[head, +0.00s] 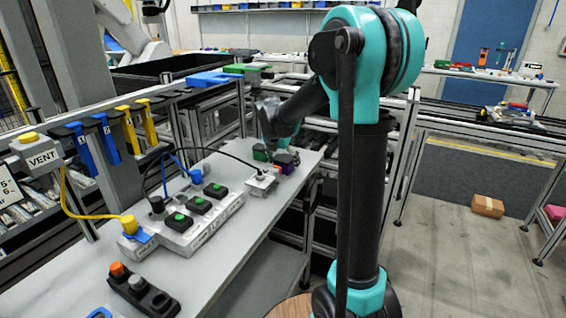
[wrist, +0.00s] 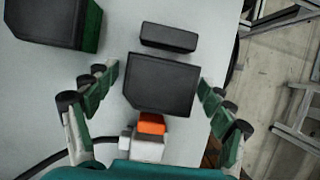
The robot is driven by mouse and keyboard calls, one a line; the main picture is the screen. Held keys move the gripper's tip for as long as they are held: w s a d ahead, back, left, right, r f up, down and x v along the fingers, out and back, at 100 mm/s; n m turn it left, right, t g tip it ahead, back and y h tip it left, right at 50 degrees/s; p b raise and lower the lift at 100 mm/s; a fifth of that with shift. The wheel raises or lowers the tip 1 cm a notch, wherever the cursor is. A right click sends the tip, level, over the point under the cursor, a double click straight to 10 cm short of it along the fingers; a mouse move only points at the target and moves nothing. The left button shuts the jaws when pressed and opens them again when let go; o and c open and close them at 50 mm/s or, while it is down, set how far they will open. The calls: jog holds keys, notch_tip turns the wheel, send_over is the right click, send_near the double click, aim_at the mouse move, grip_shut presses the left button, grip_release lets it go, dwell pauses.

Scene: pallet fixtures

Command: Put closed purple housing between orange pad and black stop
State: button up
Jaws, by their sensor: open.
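The purple housing (head: 284,160) stands near the far end of the grey bench, below my gripper. In the wrist view a dark, flat-topped block (wrist: 160,84) lies between my fingers; it appears to be this housing seen from above, its purple sides hidden. My gripper (wrist: 158,78) is open, with one green finger on each side of the block and visible gaps. The black stop (wrist: 168,38) lies beyond the block, with a narrow gap. The orange pad (wrist: 151,124) is at the block's near edge; I cannot tell whether they touch.
A green housing with a dark top (wrist: 55,22) stands to the upper left in the wrist view. A white block (wrist: 142,146) sits behind the orange pad. A grey switch box (head: 190,225) with green buttons and cables occupies the bench nearer me.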

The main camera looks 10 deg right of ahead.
jog(key=v, duration=1.2)
jog(key=s+d+f+m+y, duration=0.1)
jog(key=s+d+f+m, duration=0.2)
jog(key=s+f+m, duration=0.8)
jog(key=s+d+f+m+y, duration=0.1)
jog(key=s+d+f+m, duration=0.2)
jog(key=s+f+m, duration=0.8)
jog(key=s+m, duration=0.4)
jog(key=m, duration=0.2)
jog(key=shift+s+d+m+y, duration=0.3)
jog(key=shift+d+m+y, duration=0.1)
